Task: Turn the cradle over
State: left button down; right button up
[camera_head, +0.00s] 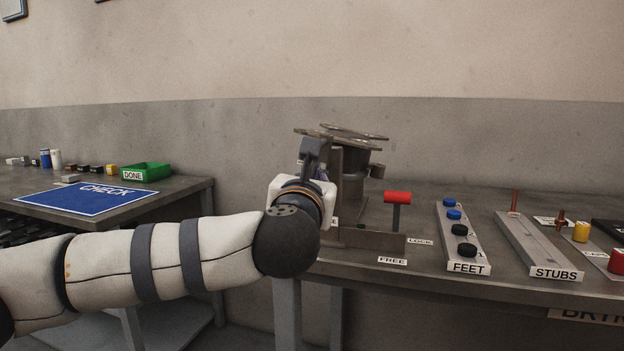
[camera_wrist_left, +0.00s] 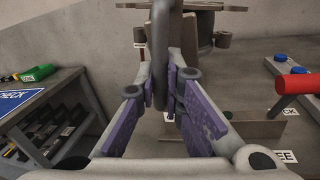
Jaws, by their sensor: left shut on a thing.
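The cradle (camera_head: 353,170) is a grey metal fixture on the bench, with a tilted round plate at its top. My left gripper (camera_head: 315,152) reaches its left side and partly hides it. In the left wrist view the two purple-padded fingers of this gripper (camera_wrist_left: 164,92) are closed on an upright grey bar (camera_wrist_left: 159,45) of the cradle. A lever with a red grip (camera_head: 397,197) stands upright in front of the cradle, by the LOCK (camera_head: 420,241) and FREE (camera_head: 392,260) labels. Which label it points to is unclear. My right gripper is out of view.
On the bench to the right are the FEET rack (camera_head: 468,268) with blue and black caps and the STUBS rack (camera_head: 555,273). A left table holds a blue CHECK mat (camera_head: 75,199) and a green DONE tray (camera_head: 147,171). A gap separates the two tables.

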pick_arm(q)
jog(key=shift+d+f+n+g, duration=0.25)
jog(key=shift+f+n, duration=0.35)
jog(key=shift+n, duration=0.5)
jog(key=c, duration=1.7)
grip_release()
jog(key=shift+s+a, duration=0.15)
jog(key=shift+r, duration=0.15)
jog(key=shift+r, duration=0.1)
jog(key=s, duration=0.7)
jog(key=s+a, duration=0.1)
jog(key=s, duration=0.3)
jog(key=shift+s+a, duration=0.1)
jog(key=shift+s, duration=0.25)
